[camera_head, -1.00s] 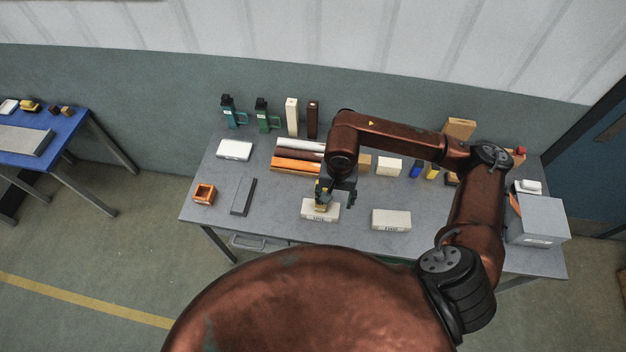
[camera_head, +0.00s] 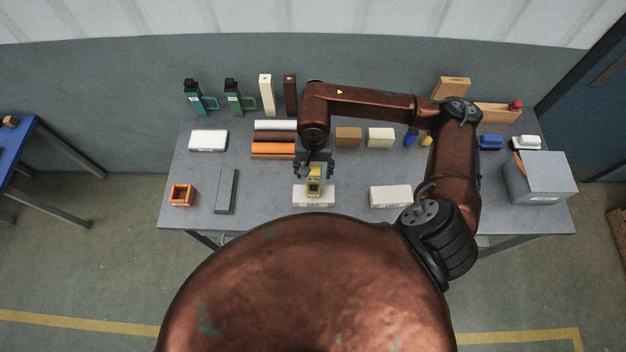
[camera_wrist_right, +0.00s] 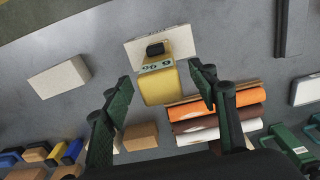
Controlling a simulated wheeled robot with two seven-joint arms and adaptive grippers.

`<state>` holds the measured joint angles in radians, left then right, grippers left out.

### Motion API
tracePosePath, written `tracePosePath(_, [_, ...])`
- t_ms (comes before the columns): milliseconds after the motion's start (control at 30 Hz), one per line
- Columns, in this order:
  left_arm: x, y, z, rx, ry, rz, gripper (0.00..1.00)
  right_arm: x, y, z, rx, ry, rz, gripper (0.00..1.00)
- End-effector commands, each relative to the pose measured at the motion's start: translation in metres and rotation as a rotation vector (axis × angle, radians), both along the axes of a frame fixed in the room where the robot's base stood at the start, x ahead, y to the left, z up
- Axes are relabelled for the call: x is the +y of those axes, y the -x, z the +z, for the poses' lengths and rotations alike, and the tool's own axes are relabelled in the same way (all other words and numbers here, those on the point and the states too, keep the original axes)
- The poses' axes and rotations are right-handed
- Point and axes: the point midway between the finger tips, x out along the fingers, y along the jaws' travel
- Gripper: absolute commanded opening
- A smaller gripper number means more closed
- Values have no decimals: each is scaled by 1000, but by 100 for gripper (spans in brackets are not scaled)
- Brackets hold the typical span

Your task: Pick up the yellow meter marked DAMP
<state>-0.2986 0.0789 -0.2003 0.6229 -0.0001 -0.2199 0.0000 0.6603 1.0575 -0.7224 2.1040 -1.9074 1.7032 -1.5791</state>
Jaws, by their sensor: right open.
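A yellow meter (camera_head: 314,186) with a dark part is at the white labelled block (camera_head: 313,200) at the front middle of the table. In the right wrist view the meter (camera_wrist_right: 160,88) shows dark marks on its face that I cannot read as a word, and the block (camera_wrist_right: 140,50) lies behind it. My right gripper (camera_head: 314,172) points down over the meter. In the wrist view its two green-padded fingers (camera_wrist_right: 160,80) are open, one on each side of the meter, with gaps visible. My left gripper is not in view.
A second white block (camera_head: 390,197) lies to the right. Orange and brown rolls (camera_head: 273,150) lie behind left of the gripper. A dark flat bar (camera_head: 226,191) and an orange square frame (camera_head: 181,195) are at left. A grey box (camera_head: 540,178) stands at the right end.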

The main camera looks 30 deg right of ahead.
Motion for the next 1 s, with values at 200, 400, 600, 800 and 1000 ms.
tracePosePath(200, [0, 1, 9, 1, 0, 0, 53, 1, -1, -21, 4, -1, 2, 54])
tracePosePath(400, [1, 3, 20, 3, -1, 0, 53, -2, -3, -50, 3, -2, 0, 54])
tracePosePath(600, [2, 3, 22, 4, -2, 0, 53, -3, -3, -66, 1, -1, 1, 54])
tracePosePath(800, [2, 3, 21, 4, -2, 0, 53, -4, -3, -67, 0, 0, 0, 53])
tracePosePath(1000, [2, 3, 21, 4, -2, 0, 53, -4, -3, -66, 0, 0, 0, 39])
